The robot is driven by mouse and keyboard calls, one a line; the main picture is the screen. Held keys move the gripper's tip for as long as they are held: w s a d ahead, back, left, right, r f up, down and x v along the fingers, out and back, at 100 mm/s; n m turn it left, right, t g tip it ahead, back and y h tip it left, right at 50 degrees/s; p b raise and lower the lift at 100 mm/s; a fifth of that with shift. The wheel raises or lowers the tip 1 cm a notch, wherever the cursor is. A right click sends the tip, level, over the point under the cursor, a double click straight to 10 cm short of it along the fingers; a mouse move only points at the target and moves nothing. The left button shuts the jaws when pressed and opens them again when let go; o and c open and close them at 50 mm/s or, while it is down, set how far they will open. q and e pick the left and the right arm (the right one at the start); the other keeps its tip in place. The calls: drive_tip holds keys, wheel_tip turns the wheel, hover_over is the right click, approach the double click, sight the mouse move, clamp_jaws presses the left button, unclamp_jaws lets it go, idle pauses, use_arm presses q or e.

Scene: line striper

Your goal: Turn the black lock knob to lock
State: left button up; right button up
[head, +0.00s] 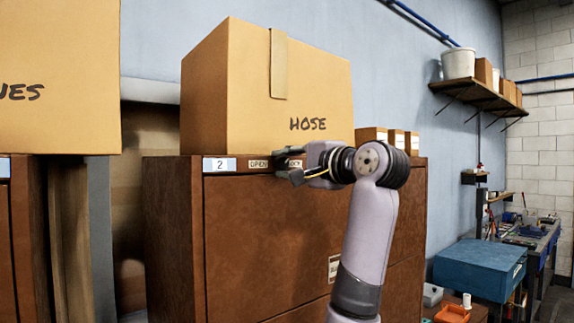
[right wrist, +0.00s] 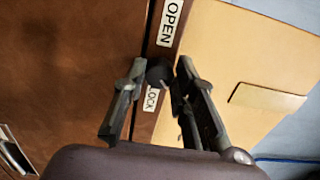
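The black lock knob (right wrist: 160,71) sits on the brown cabinet's edge strip, between the OPEN label (right wrist: 170,22) and the partly covered LOCK label (right wrist: 151,99). My right gripper (right wrist: 161,74) has one finger on each side of the knob. The fingers are very close to it; whether both press on it is unclear. In the head view my right gripper (head: 286,168) is at the cabinet's top front edge, hiding the knob and part of the labels. The brown cabinet (head: 265,230) is marked 2. My left gripper is not in view.
A cardboard box marked HOSE (head: 280,95) stands on the cabinet, just behind the gripper. Another box (head: 60,75) stands on a cabinet at the left. Small boxes (head: 396,139) are to the right. A workbench (head: 530,236) and a blue case (head: 482,268) stand farther right.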

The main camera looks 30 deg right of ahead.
drive_tip(key=o, duration=0.4)
drive_tip(key=shift+s, duration=0.1)
drive_tip(key=s, duration=0.8)
drive_tip(key=s+d, duration=0.1)
drive_tip(key=s, duration=0.2)
drive_tip(key=shift+s, duration=0.4)
